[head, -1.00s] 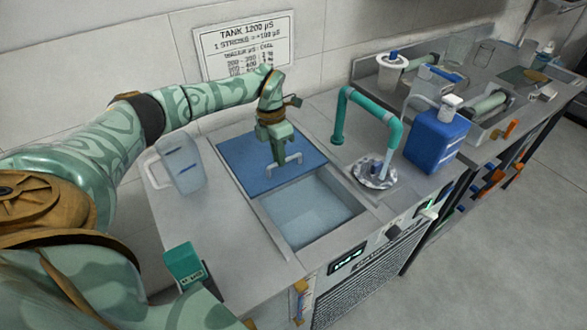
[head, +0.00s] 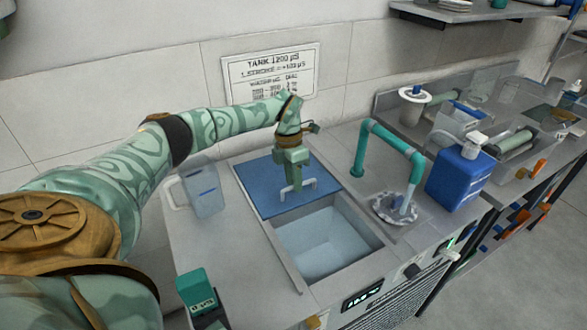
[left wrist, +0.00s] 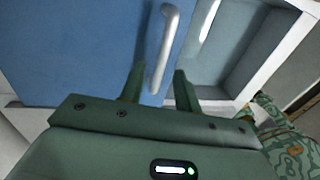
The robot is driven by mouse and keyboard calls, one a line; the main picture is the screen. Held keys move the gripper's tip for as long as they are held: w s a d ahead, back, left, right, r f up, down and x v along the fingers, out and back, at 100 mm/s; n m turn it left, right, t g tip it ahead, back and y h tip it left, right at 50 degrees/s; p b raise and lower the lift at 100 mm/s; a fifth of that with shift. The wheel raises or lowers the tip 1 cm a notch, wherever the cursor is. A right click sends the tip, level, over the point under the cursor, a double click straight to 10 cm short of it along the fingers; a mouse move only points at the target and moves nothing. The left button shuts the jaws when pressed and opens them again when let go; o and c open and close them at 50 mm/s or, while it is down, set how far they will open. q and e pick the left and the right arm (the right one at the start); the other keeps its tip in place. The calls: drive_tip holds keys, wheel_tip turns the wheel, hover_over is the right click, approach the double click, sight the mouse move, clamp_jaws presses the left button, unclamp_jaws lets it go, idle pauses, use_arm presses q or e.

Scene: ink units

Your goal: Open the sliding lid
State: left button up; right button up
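The blue sliding lid (head: 262,187) covers the back part of the tank (head: 325,245) in the counter; the front part stands open and shows pale water or a pale floor. A light grey bar handle (head: 312,184) sits near the lid's front edge. My left gripper (head: 291,181) reaches down over the handle. In the left wrist view, the two green fingers (left wrist: 158,70) are apart, with the handle (left wrist: 168,45) between them. Gaps show beside the handle, so I see no grip on it. The blue lid (left wrist: 75,50) fills the left of that view. My right gripper is not in view.
A clear jug (head: 203,190) stands left of the lid. A teal bent spout (head: 392,138) and a blue bottle (head: 458,176) stand to the right. A small teal-capped item (head: 198,290) is at the front left. A sign (head: 270,75) hangs on the wall.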

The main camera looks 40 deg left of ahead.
use_arm(q)
drive_tip(key=w+a+r+p, duration=0.1)
drive_tip(key=a+r+p, duration=0.2)
drive_tip(key=r, duration=1.3)
